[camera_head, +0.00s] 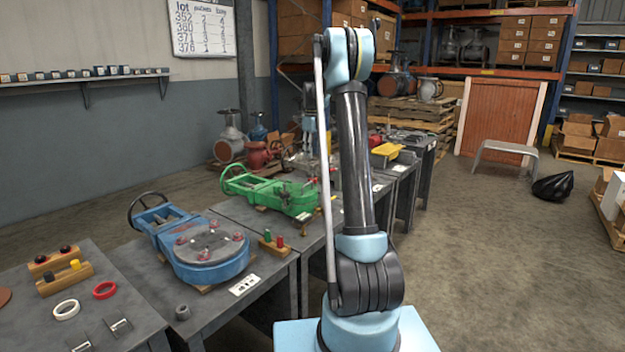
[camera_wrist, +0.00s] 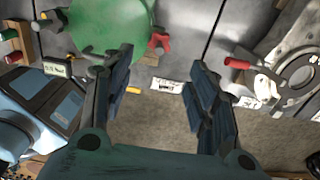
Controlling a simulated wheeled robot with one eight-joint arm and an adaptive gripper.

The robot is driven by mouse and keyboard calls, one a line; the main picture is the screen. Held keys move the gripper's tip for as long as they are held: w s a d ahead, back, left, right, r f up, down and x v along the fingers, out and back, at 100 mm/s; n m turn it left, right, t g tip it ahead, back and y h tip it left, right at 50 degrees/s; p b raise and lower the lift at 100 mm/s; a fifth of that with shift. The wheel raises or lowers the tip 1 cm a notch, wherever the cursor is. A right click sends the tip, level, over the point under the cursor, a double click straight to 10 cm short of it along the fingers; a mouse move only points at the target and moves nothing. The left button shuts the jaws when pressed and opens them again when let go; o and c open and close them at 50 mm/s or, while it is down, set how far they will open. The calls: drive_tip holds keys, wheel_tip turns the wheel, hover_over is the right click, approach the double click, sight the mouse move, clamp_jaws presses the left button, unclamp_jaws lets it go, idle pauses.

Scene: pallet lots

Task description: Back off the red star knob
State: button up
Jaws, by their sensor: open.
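In the wrist view a red star knob (camera_wrist: 158,42) sits at the lower right edge of a green round body (camera_wrist: 105,28). My gripper (camera_wrist: 162,58) is open, with its two dark blue fingers spread on either side of the knob in the picture. Nothing is held between them. I cannot tell how far the fingers are above the knob. In the head view the green machine (camera_head: 262,188) lies on a dark bench, left of my arm. My arm hides part of that area, and the gripper is not clear there.
A red handle (camera_wrist: 237,63) with a pale tag lies at the right of the wrist view. Label cards (camera_wrist: 58,69) lie nearby. In the head view a blue machine (camera_head: 205,250) with a round plate stands in front left. Open floor (camera_head: 470,240) lies to the right.

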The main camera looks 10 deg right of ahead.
sight(313, 178)
wheel_tip(313, 178, down, 12)
drive_tip(key=shift+f, duration=0.1)
idle(0.4)
drive_tip(key=shift+c, duration=0.5)
drive_tip(key=c, duration=1)
